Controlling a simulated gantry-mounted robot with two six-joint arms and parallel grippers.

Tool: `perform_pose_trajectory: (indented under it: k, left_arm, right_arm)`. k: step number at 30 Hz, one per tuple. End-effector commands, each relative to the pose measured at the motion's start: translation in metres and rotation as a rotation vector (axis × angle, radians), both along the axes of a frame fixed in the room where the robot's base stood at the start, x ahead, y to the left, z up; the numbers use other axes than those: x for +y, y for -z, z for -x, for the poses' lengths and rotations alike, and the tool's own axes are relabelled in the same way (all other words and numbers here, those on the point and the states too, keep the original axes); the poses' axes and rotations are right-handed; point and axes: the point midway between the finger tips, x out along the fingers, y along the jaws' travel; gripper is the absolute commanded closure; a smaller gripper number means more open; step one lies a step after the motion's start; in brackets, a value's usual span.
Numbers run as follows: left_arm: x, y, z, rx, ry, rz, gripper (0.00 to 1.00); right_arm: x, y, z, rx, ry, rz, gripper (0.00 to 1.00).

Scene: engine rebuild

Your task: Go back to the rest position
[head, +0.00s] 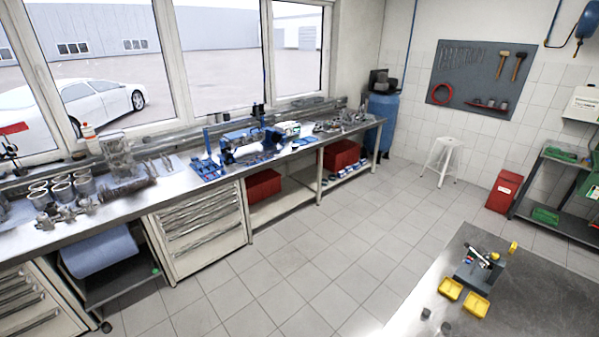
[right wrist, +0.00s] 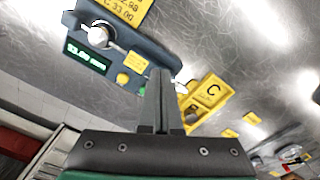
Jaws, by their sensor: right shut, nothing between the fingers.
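My right gripper (right wrist: 160,78) shows in the right wrist view with its two dark fingers together and nothing between them. Its fingertips are in front of a blue-grey measuring device (right wrist: 128,48) with a green lit display and a round metal part; I cannot tell how far apart they are. Neither of my grippers shows in the head view. My left gripper is not in view.
In the head view, a metal table (head: 540,300) at the lower right bears a grey device (head: 470,280) and yellow trays (head: 476,304). A long workbench (head: 120,205) with engine parts runs along the windows. A white stool (head: 441,155) stands behind open tiled floor.

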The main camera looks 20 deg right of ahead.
Motion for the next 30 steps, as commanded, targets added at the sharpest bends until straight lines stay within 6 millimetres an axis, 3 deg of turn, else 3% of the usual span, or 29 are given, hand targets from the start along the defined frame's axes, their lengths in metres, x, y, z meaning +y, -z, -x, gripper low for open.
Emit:
perform_pose_trajectory:
  k: [1, 5, 15, 17, 19, 23, 27, 30]
  left_arm:
    - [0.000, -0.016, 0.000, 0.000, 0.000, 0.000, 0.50]
    - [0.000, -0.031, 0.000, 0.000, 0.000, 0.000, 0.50]
    - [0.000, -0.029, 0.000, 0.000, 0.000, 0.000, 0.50]
    - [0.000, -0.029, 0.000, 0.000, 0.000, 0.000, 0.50]
    - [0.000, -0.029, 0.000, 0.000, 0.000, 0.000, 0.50]
    - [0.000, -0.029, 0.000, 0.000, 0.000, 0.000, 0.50]
    - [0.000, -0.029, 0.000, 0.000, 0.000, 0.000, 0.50]
    - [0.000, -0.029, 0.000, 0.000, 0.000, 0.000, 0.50]
  right_arm:
    - [0.000, -0.016, 0.000, 0.000, 0.000, 0.000, 1.00]
    - [0.000, -0.031, 0.000, 0.000, 0.000, 0.000, 1.00]
    - [0.002, -0.029, -0.001, 0.000, -0.005, 0.000, 1.00]
    - [0.010, -0.029, -0.007, 0.000, -0.029, 0.000, 1.00]
    - [0.032, -0.029, -0.020, -0.001, -0.090, 0.001, 1.00]
    - [0.050, -0.066, -0.101, -0.156, -0.202, 0.084, 1.00]
    - [0.073, -0.141, -0.199, -0.407, -0.276, 0.186, 1.00]
    - [0.096, -0.208, -0.253, -0.600, -0.274, 0.231, 1.00]
